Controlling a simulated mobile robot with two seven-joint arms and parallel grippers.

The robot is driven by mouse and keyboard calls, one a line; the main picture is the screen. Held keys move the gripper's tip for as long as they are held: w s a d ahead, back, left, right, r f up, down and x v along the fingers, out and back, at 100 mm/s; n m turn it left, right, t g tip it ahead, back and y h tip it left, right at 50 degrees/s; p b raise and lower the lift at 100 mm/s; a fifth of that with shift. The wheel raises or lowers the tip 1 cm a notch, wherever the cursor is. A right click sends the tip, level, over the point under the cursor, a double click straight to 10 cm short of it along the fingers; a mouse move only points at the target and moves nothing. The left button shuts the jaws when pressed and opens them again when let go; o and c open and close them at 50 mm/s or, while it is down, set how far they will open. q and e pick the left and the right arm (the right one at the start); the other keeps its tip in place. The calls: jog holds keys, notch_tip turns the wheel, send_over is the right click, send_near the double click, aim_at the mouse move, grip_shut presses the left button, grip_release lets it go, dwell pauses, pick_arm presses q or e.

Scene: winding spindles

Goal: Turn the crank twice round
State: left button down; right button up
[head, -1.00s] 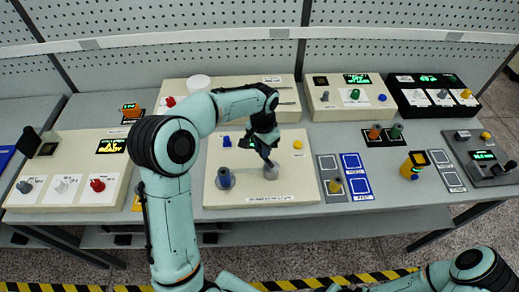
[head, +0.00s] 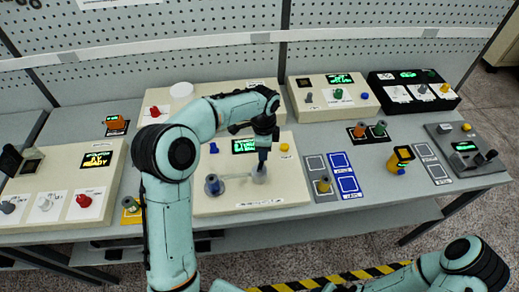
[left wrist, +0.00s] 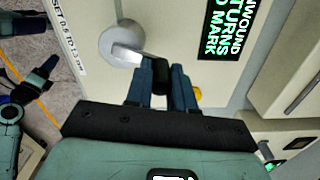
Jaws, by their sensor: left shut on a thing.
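The winding board (head: 284,195) is a cream box on the bench with a green-lit display (head: 244,145). The crank has a grey round hub (left wrist: 122,42), a short metal arm and a black handle (left wrist: 160,72). In the head view the hub (head: 259,175) is just below my left gripper (head: 262,152). My left gripper is shut on the black handle; it also shows in the left wrist view (left wrist: 161,85). A blue-topped grey spindle (head: 213,185) stands left of the hub, with a pale band between them. My right gripper is out of frame.
A blue knob (head: 213,148) and a yellow knob (head: 285,147) flank the display. A red-knob panel (head: 97,170) is left. Blue-marked pads (head: 343,170) and a yellow-black device (head: 400,158) are right. More control boxes stand behind.

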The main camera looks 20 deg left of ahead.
pick_arm(q)
jog(key=shift+w+d+m, duration=0.1)
jog(key=shift+d+m, duration=0.35)
jog(key=shift+m, duration=0.55)
jog(key=c, duration=1)
grip_release()
jog(key=shift+o, duration=0.2)
jog(key=shift+r, duration=0.1)
notch_tip(320, 180, up, 13)
jog(key=shift+r, duration=0.15)
